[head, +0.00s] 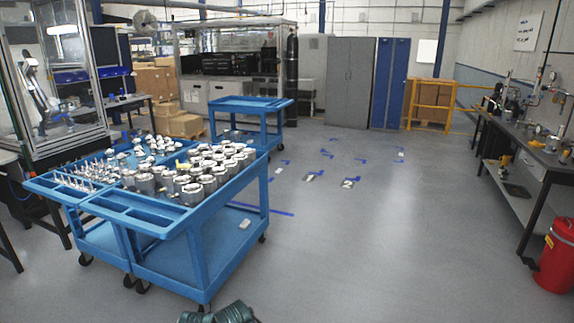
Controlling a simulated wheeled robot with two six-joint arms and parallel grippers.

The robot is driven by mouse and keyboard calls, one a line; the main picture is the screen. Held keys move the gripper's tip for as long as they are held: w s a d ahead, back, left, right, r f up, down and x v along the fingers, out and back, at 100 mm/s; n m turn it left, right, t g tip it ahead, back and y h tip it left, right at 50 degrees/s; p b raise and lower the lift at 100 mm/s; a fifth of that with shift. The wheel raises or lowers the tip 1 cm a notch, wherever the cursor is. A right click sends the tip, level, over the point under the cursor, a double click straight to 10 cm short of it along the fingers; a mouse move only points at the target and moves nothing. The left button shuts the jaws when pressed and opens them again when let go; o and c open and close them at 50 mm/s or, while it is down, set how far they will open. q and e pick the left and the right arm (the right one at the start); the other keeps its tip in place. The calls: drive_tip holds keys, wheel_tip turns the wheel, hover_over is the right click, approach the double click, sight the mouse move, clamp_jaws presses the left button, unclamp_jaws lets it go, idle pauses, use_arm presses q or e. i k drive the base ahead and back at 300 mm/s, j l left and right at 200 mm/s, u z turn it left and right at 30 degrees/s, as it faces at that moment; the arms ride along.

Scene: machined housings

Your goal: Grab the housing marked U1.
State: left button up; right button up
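Several silver cylindrical housings (192,194) stand close together on the top of a blue cart (215,207) at the left of the head view. Smaller metal parts (150,148) stand behind them and to their left. The markings on the housings are too small to read, so I cannot tell which one is U1. Neither of my grippers shows in this view.
A second blue cart (240,104) stands farther back. A workbench (520,150) with equipment runs along the right wall, with a red bin (556,262) near its front. A machine enclosure stands at left. The grey floor (370,235) between is clear.

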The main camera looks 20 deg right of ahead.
sight(507, 115)
drive_tip(key=i+l+z, duration=0.65)
drive_tip(key=i+z, duration=0.15)
drive_tip(key=i+l+z, duration=0.1)
drive_tip(key=i+z, duration=0.3)
drive_tip(key=i, duration=1.55)
drive_tip(key=i+l+z, duration=0.1)
drive_tip(key=i, duration=2.55)
drive_tip(key=i+j+z, duration=0.15)
drive_tip(key=i, duration=1.15)
drive_tip(key=i+z, duration=0.45)
drive_tip(key=i+j+z, duration=0.2)
drive_tip(key=i+z, duration=0.25)
drive_tip(key=i, duration=0.15)
drive_tip(key=i+j+z, duration=0.35)
drive_tip(key=z, duration=0.15)
drive_tip(key=i+j+z, duration=0.45)
drive_tip(key=i+j, duration=0.05)
drive_tip(key=j, duration=0.05)
